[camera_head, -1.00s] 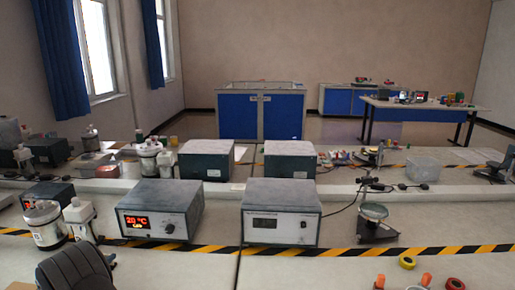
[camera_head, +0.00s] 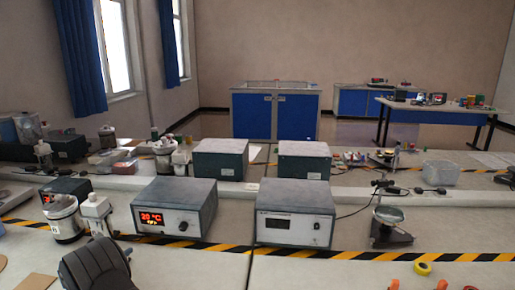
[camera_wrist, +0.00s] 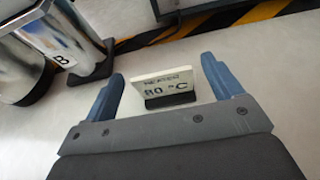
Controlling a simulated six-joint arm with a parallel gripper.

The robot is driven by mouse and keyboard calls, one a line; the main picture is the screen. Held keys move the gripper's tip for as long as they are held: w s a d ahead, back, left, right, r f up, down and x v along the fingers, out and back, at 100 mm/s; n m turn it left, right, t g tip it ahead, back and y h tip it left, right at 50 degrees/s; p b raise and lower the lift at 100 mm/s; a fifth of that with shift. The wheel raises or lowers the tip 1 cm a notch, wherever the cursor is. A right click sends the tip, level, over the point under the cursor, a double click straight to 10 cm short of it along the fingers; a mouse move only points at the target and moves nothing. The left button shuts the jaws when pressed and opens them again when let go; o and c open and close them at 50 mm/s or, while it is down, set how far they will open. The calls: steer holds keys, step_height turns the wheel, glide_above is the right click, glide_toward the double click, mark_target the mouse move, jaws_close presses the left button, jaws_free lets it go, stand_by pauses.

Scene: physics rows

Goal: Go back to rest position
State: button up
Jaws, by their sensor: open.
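My gripper (camera_wrist: 162,70) is open in the wrist view, its two blue fingers spread apart. A small white card marked "80 °C" (camera_wrist: 167,82) in a dark base stands on the bench between and just beyond the fingers, with a gap to each. In the head view, a dark rounded part of my arm shows at the lower left; my fingers do not show there.
In the wrist view, a metal cylinder labelled B (camera_wrist: 60,45) stands close at the left. In the head view, a lit-display instrument box (camera_head: 160,222) and another box (camera_head: 290,226) stand behind black-yellow tape (camera_head: 225,248). The bench front (camera_head: 190,272) is largely clear.

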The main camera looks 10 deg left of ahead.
steer(key=shift+x, duration=0.8)
step_height(320, 180, up, 4)
steer(key=shift+s, duration=0.15)
steer(key=w+d+r, duration=0.3)
steer(key=d+r, duration=0.4)
steer(key=d, duration=0.5)
step_height(320, 180, up, 19)
steer(key=w+d, duration=0.3)
steer(key=d, duration=0.5)
steer(key=w+d+n+y, duration=0.1)
steer(key=w+d, duration=0.3)
steer(key=d, duration=0.4)
steer(key=shift+w+d+r, duration=0.25)
steer(key=shift+d+r, duration=0.05)
steer(key=shift+d, duration=0.05)
